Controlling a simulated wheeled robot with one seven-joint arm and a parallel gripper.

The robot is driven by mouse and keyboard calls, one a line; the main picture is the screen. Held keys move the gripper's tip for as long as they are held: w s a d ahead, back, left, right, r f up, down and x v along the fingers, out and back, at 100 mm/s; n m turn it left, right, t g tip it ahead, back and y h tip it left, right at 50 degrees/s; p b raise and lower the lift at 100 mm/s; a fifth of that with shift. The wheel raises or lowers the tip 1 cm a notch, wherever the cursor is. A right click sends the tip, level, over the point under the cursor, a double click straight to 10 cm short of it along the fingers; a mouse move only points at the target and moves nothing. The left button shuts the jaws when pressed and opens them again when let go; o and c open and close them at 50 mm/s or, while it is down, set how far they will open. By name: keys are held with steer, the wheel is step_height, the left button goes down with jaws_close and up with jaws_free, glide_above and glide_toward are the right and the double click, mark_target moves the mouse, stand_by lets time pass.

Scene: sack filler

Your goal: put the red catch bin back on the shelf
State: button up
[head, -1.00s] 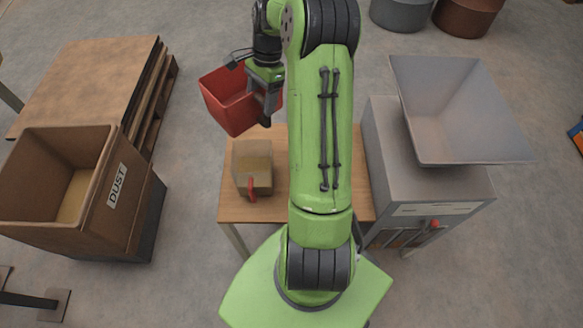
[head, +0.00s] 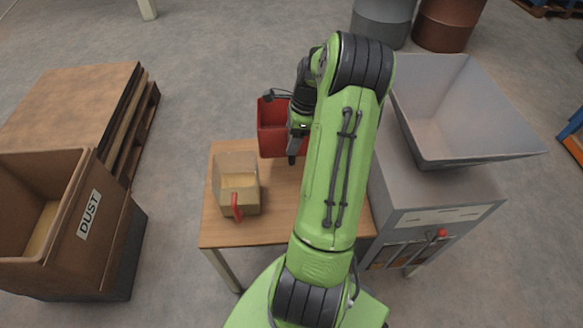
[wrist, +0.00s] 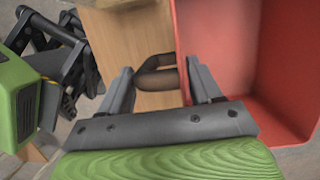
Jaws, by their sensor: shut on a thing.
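The red catch bin (head: 272,133) hangs from my gripper (head: 294,154) at the far edge of the wooden table (head: 285,215), overlapping that edge in the head view. Whether it touches the table I cannot tell. Its open top faces up, and its right side is hidden behind my arm. In the wrist view the red bin (wrist: 235,45) fills the upper right. There my gripper (wrist: 158,82) has its fingers around a dark brown handle (wrist: 155,78) beside the bin wall. No shelf can be made out.
A tan box with a red handle (head: 219,165) and yellowish contents stands on the table's left. A brown DUST bin (head: 88,235) and stacked pallets (head: 70,100) are at left. A grey hopper machine (head: 430,195) stands right. Two drums (head: 383,22) are behind. The floor beyond the table is clear.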

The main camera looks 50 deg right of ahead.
step_height(320, 180, down, 11)
steer(key=b, duration=0.3)
steer(key=shift+r, duration=0.1)
steer(key=o, duration=1.5)
steer(key=shift+o, duration=0.2)
